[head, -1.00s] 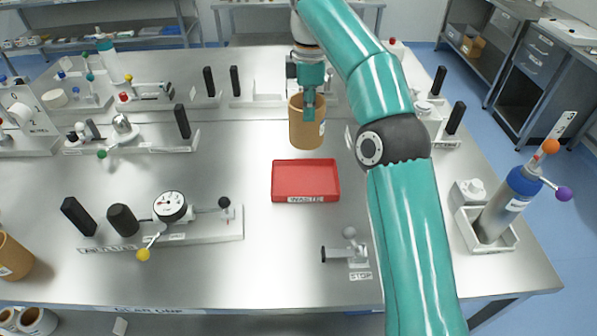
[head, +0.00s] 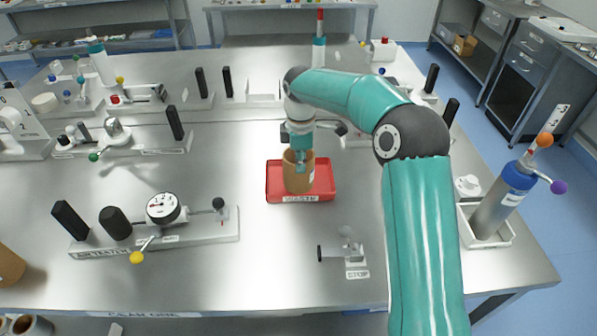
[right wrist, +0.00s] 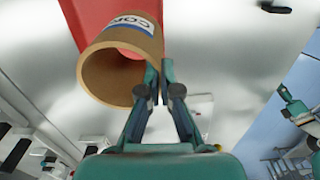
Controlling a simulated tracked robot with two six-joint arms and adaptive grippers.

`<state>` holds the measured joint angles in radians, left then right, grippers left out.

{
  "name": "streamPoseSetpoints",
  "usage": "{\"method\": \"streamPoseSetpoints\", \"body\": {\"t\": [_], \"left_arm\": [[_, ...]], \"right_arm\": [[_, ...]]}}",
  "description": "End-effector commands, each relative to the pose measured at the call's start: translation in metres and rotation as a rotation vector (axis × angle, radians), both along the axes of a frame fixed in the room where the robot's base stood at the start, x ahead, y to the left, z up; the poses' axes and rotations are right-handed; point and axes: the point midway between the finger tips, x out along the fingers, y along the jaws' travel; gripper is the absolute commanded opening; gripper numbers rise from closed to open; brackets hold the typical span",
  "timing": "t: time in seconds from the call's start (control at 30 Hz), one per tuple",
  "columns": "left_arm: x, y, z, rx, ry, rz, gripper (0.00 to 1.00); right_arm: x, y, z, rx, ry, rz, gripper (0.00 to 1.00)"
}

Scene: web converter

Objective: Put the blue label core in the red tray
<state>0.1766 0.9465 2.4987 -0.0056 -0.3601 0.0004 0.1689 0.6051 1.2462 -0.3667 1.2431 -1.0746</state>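The label core (head: 299,178) is a brown cardboard tube; its label shows blue lettering in the right wrist view (right wrist: 118,48). My right gripper (head: 300,163) is shut on the core's wall at the rim, with its fingers pointing down in the head view. In the right wrist view the fingertips (right wrist: 160,82) pinch the edge of the tube. The core is upright over the red tray (head: 325,178), within its outline. I cannot tell whether its base touches the tray floor. My left gripper is not in view.
A gauge fixture (head: 163,208) stands left of the tray. A small stop block (head: 355,255) is in front of it, to the right. Another brown core (head: 10,266) is at the left edge. A blue-topped cylinder (head: 505,200) stands at the right. The bench around the tray is mostly clear.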

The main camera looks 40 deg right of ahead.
Motion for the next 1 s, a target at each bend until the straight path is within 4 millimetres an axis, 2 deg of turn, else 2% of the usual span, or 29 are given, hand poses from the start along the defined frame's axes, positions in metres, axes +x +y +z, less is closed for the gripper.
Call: {"method": "streamPoseSetpoints", "body": {"t": [0.1, 0.2, 0.57, 0.77, 1.0], "left_arm": [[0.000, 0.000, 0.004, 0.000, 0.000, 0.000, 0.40], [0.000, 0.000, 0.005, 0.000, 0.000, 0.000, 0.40], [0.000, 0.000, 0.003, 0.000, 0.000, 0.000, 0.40], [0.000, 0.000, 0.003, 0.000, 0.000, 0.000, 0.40], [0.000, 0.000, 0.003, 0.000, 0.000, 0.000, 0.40]], "right_arm": [[-0.001, 0.000, -0.018, 0.000, 0.005, 0.000, 0.00], [-0.001, 0.000, -0.028, -0.001, 0.003, -0.001, 0.00], [0.000, 0.000, -0.032, 0.000, 0.001, 0.000, 0.00], [0.000, 0.000, -0.032, 0.000, 0.002, 0.000, 0.31], [0.000, 0.000, -0.032, 0.000, 0.001, 0.000, 0.31]]}}
